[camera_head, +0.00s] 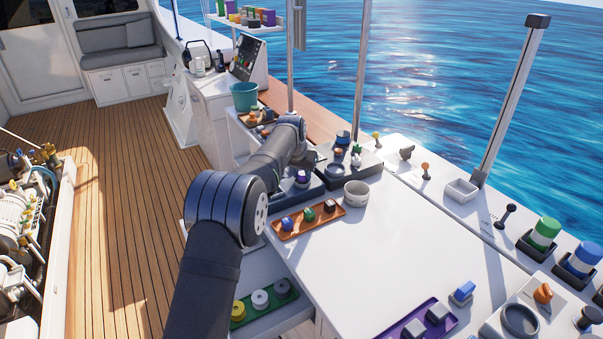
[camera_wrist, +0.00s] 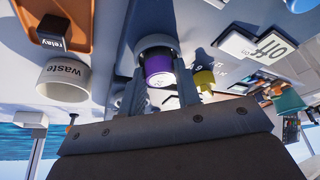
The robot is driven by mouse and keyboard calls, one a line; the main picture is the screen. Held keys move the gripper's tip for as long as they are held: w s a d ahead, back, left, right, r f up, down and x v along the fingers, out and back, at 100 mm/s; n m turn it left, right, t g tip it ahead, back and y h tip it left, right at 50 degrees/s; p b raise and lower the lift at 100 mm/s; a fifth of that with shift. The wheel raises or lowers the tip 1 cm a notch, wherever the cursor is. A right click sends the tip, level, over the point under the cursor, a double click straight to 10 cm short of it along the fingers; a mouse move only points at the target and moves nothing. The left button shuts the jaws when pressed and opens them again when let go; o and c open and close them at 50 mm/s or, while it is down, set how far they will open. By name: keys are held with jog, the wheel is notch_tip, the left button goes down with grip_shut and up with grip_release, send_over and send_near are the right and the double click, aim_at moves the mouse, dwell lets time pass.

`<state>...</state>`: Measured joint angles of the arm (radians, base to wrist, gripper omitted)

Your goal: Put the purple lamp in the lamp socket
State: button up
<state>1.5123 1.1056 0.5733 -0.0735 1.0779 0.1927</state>
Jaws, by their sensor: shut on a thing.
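The purple lamp (camera_wrist: 158,70) is between the two fingers of my gripper (camera_wrist: 160,90) in the wrist view, and the gripper is shut on it. A grey round collar (camera_wrist: 156,42), which looks like the lamp socket, is right at the lamp's far end. Whether the lamp is seated in it or just touching it, I cannot tell. In the head view, a small purple and white thing, seemingly the lamp (camera_head: 302,175), shows below my gripper (camera_head: 304,162) over a dark panel at the back of the white table. The arm partly hides this area.
An off switch (camera_wrist: 270,46) and a yellow part (camera_wrist: 204,78) are on the other side. The white table's middle (camera_head: 400,245) is clear.

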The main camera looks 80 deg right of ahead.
aim_at(302, 175)
jog(key=o, duration=1)
jog(key=shift+f, duration=0.1)
jog(key=shift+c, duration=0.2)
jog(key=v, duration=1.2)
jog(key=x, duration=1.2)
jog(key=shift+r, duration=2.15)
jog(key=shift+f, duration=0.1)
